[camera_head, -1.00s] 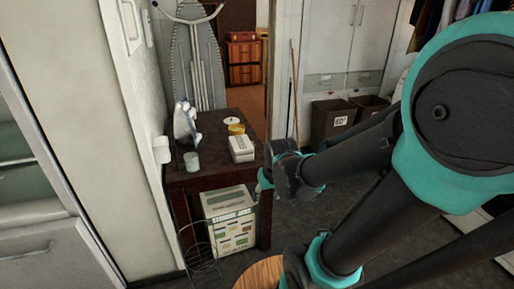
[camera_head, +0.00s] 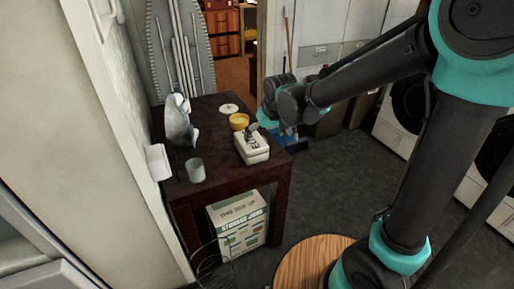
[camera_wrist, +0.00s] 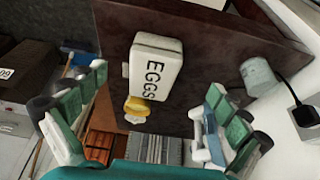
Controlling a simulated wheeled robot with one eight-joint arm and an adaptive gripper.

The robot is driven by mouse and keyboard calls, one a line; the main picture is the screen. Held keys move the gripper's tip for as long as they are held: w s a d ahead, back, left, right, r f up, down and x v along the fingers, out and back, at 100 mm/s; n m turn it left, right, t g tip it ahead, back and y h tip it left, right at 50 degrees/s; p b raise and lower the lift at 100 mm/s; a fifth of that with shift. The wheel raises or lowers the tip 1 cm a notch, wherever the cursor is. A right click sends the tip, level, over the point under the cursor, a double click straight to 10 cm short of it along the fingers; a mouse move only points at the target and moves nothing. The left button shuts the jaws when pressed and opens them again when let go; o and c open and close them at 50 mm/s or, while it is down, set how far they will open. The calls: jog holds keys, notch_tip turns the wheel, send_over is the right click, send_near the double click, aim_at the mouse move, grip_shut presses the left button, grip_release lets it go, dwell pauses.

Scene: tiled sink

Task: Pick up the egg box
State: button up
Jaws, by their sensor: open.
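The egg box (camera_head: 254,148) is a white carton lying on the dark wooden table (camera_head: 240,180), near its right edge. In the wrist view the egg box (camera_wrist: 157,66) shows the word EGGS and lies between and beyond my fingers. My gripper (camera_head: 252,129) is at the far right side of the box, partly in front of its far end in the head view. In the wrist view my gripper (camera_wrist: 156,84) has its fingers spread wide with nothing between them. Whether a finger touches the box cannot be told.
A yellow bowl (camera_head: 239,121) sits just behind the box. An iron (camera_head: 181,121) and a grey cup (camera_head: 196,170) stand on the table's left part. A cardboard box (camera_head: 238,222) is under the table. A round wooden stool top (camera_head: 310,262) is at the front.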

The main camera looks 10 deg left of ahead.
aim_at(258, 154)
jog(key=x, duration=1.1)
jog(key=shift+w+x, duration=0.15)
jog(key=shift+x, duration=1.1)
jog(key=shift+w+x, duration=0.2)
jog(key=shift+x, duration=1.1)
jog(key=shift+r, duration=0.15)
jog(key=c, duration=1.4)
jog(key=shift+o, duration=0.2)
jog(key=shift+r, duration=0.2)
